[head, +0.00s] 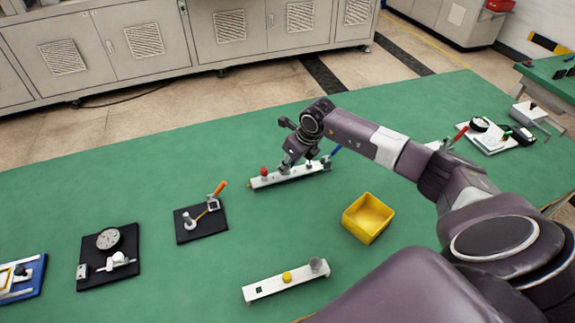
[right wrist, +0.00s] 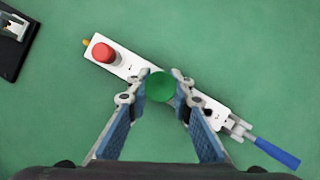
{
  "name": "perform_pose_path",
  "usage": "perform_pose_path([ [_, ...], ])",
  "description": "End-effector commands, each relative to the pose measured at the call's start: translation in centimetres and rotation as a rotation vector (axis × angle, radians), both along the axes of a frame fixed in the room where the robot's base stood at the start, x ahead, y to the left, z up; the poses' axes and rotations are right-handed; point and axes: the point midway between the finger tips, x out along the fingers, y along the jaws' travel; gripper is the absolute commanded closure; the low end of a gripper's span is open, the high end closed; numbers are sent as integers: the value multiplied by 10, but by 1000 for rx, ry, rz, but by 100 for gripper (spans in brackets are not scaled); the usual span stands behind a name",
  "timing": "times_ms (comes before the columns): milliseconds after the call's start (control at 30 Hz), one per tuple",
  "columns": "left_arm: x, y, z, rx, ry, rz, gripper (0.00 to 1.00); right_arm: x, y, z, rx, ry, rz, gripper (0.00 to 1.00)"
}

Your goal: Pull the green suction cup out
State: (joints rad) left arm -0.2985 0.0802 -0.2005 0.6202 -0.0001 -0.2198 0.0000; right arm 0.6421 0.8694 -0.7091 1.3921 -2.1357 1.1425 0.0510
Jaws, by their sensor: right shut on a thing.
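The green suction cup (right wrist: 160,87) shows as a round green disc between the fingertips of my right gripper (right wrist: 161,84), which is shut on it. It lies over the middle of a white bar (right wrist: 128,64); I cannot tell whether its lower end is still seated in the bar. In the head view my right gripper (head: 286,166) is low over the same bar (head: 290,176), and the green cup is hidden there. A red suction cup (right wrist: 103,53) stands upright near the bar's left end. It also shows in the head view (head: 264,173). My left gripper is out of view.
A blue-handled clamp (right wrist: 273,150) sits at the bar's right end. A yellow bin (head: 367,218) stands to the right. Another white bar (head: 262,288) with a yellow cup lies in front. Black fixture plates (head: 190,236) sit at left. The green table (head: 130,185) is otherwise mostly clear.

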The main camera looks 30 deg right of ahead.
Motion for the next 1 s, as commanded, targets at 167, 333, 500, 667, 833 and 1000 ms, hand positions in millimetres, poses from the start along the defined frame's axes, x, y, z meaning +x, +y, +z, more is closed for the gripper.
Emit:
perform_pose_path([
  [167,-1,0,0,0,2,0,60,0,0,1,0,-1,0,100],
  [333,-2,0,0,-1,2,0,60,0,0,1,0,-1,0,100],
  [500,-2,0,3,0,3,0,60,1,0,5,0,-2,0,100],
  [667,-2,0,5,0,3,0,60,1,-1,10,0,-4,0,100],
  [833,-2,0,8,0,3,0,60,2,-1,16,1,-7,0,100],
  [1000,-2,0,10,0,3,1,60,2,0,20,1,-7,0,100],
])
